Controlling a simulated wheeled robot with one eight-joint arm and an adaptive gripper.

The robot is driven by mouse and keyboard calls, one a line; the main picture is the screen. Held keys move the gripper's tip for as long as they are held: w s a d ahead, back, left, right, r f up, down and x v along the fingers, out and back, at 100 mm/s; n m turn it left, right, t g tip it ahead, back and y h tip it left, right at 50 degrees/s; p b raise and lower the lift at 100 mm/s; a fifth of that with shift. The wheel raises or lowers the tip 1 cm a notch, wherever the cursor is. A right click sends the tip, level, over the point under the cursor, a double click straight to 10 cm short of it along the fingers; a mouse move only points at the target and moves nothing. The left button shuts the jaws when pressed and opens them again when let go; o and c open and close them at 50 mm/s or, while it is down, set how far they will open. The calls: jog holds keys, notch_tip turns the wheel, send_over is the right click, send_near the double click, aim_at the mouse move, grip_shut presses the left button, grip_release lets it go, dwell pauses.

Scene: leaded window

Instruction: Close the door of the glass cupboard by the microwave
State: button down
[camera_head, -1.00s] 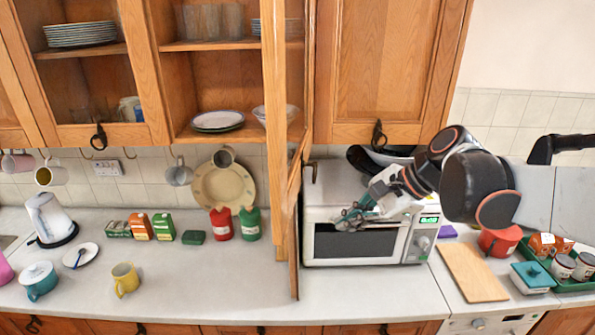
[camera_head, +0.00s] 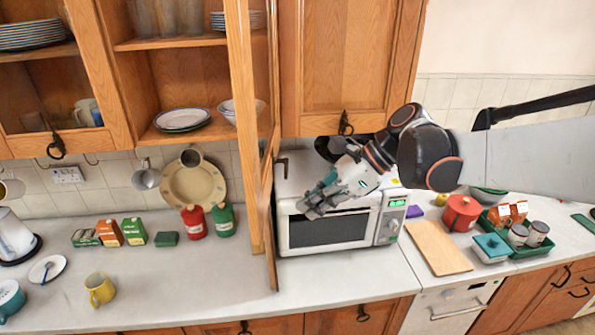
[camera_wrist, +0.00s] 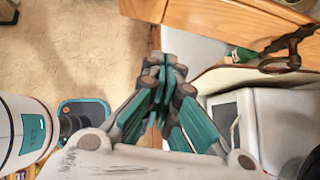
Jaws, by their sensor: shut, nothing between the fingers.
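The glass cupboard (camera_head: 180,45) has a wooden frame and shelves with dishes and glasses. Its door (camera_head: 243,120) stands wide open, swung out toward the camera and seen nearly edge-on. A dark handle (camera_head: 281,162) shows on the door's right side. The white microwave (camera_head: 290,222) stands on the counter to the right of the door. My gripper (camera_head: 308,210) is in front of the microwave's upper left front, right of the door and apart from it in the picture. In the wrist view, my gripper (camera_wrist: 162,70) is shut and empty.
A closed wooden cupboard (camera_head: 350,65) hangs above the microwave. Tins (camera_head: 194,222), boxes (camera_head: 108,232) and a yellow mug (camera_head: 100,290) stand on the counter left of the door. A chopping board (camera_head: 438,248) lies right of the microwave.

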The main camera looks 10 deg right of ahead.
jog(key=w+a+f, duration=0.1)
jog(key=a+f, duration=0.1)
jog(key=a, duration=0.4)
jog(key=shift+w+b, duration=0.2)
jog(key=shift+b, duration=0.1)
